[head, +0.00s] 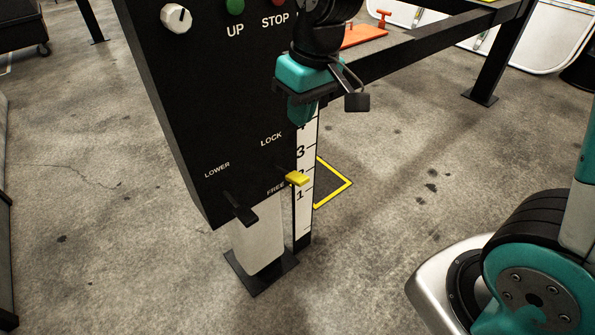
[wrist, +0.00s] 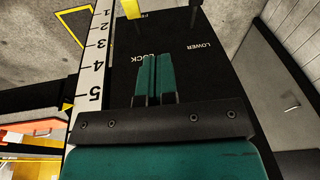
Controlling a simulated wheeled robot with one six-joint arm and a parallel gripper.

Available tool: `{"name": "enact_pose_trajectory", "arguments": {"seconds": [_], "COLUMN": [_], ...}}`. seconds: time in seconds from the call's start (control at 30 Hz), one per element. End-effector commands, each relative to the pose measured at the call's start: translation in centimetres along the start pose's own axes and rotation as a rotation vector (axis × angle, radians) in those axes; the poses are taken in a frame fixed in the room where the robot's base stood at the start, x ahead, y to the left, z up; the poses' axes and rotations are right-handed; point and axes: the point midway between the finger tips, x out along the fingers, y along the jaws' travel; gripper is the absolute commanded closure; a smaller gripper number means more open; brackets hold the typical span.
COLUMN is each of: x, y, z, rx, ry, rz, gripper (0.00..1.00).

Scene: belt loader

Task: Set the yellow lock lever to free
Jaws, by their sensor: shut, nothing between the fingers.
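The yellow lock lever (head: 297,179) sticks out of the black control panel (head: 200,110), low near its right edge. Its tip shows just right of the word FREE and below the word LOCK. In the wrist view the yellow lever (wrist: 131,9) is at the top edge, beside the partly hidden FREE label; I cannot tell its exact setting. My gripper (head: 302,112) is above the lever, apart from it, near the upper part of the scale. In the wrist view my gripper (wrist: 156,55) is shut and empty, its fingers over the panel by LOCK.
A black lever (head: 240,208) by the word LOWER sticks out left of the yellow one. A white numbered scale (head: 303,215) runs down the panel's right side. A knob (head: 176,18) and UP and STOP buttons sit higher. A dark frame beam (head: 420,45) runs behind my gripper.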

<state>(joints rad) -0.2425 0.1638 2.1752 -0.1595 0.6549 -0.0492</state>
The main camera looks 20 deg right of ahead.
Motion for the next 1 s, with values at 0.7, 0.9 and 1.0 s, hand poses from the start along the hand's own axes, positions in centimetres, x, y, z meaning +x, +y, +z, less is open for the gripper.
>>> {"name": "enact_pose_trajectory", "arguments": {"seconds": [0.7,0.9,1.0], "x": [6.4,9.3,11.5], "y": [5.3,5.6,5.8], "z": [-4.7,-4.6,-4.5], "rx": [0.077,0.077,0.077], "ry": [-0.017,-0.02,-0.022], "rz": [0.116,0.115,0.115], "gripper": [1.0,1.0,1.0]}}
